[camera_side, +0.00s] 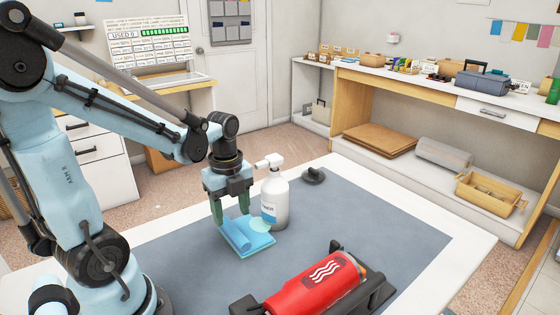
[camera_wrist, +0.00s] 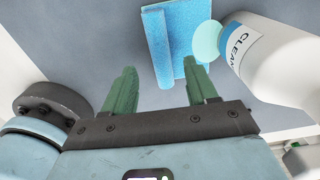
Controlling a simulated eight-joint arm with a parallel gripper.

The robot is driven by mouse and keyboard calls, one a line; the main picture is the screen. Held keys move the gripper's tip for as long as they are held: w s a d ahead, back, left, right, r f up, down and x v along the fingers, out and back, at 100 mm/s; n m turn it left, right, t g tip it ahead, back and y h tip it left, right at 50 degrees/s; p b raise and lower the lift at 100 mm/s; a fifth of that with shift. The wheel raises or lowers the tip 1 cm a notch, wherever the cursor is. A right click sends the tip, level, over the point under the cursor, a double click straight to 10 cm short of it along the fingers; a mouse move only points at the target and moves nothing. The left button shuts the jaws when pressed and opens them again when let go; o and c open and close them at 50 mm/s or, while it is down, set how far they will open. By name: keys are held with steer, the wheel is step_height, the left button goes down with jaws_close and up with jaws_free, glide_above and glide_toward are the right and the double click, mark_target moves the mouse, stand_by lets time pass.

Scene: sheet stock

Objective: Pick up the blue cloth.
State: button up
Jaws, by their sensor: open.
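The blue cloth (camera_side: 246,238) lies folded on the grey mat, with one edge rolled or folded up into a ridge. In the wrist view the cloth (camera_wrist: 172,42) lies beyond my fingertips, at the top middle. My gripper (camera_side: 232,208) is just above and behind the cloth in the side view. Its two green fingers (camera_wrist: 161,80) are spread apart with nothing between them. I cannot tell from the side view whether a finger touches the cloth.
A white spray bottle (camera_side: 275,200) stands right beside the cloth, also close in the wrist view (camera_wrist: 275,60). A pale green disc (camera_side: 261,224) is between them. A red roll-like object (camera_side: 315,288) in a black holder lies in front. A black knob-like item (camera_side: 314,175) stands behind. The mat's right side (camera_side: 400,235) is clear.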

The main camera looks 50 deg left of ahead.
mark_target(234, 229)
steer(key=shift+f, duration=2.7)
steer(key=shift+c, duration=0.3)
jaws_close()
steer(key=shift+r, duration=0.15)
